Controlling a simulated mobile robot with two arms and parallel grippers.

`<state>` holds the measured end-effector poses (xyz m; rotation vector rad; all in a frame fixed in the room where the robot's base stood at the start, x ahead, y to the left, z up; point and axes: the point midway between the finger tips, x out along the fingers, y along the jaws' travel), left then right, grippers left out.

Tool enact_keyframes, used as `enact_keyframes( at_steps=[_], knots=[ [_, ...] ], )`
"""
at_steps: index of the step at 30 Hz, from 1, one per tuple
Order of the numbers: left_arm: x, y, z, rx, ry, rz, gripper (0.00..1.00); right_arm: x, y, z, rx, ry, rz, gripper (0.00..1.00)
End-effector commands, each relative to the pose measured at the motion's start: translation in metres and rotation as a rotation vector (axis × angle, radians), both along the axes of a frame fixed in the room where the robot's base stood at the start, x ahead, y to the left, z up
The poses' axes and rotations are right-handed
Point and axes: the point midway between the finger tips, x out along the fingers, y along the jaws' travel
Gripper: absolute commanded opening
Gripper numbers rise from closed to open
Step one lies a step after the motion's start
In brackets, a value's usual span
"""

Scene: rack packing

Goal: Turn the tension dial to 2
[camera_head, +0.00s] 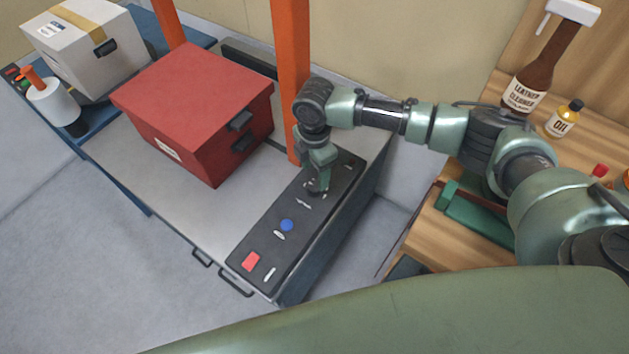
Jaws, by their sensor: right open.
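A black control panel (262,232) runs along the near right edge of the grey machine table. My right gripper (318,188) points down over the upper part of the panel. It is open, with its fingers at or just above the panel surface. The tension dial is not clearly visible; the gripper covers that part of the panel, and I cannot read any dial setting. I cannot tell whether the fingers touch anything. My left gripper is not in view.
A red box (195,105) with black latches sits on the machine table (120,148) beside an orange post (291,70). A white carton (80,50) and a white spool-like item (52,103) stand at the far left. A wooden bench at right holds bottles (563,118).

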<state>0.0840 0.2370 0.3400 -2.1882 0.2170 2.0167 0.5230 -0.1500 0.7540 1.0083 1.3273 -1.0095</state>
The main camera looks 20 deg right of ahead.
Motion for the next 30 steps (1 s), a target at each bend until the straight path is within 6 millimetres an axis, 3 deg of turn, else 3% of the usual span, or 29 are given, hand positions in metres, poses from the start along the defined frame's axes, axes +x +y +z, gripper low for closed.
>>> enact_keyframes(
  at_steps=[9,21,27,30],
  knots=[
    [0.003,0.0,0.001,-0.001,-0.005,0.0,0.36,-0.001,0.0,-0.048,-0.001,0.003,0.0,0.59],
    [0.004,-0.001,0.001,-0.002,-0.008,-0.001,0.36,-0.001,0.0,-0.057,0.0,0.001,0.001,0.59],
    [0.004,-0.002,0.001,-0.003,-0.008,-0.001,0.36,-0.001,0.0,-0.057,0.0,0.001,0.001,0.04],
    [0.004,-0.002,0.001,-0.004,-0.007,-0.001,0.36,-0.001,0.0,-0.057,-0.001,0.002,0.0,0.0]
  ],
)
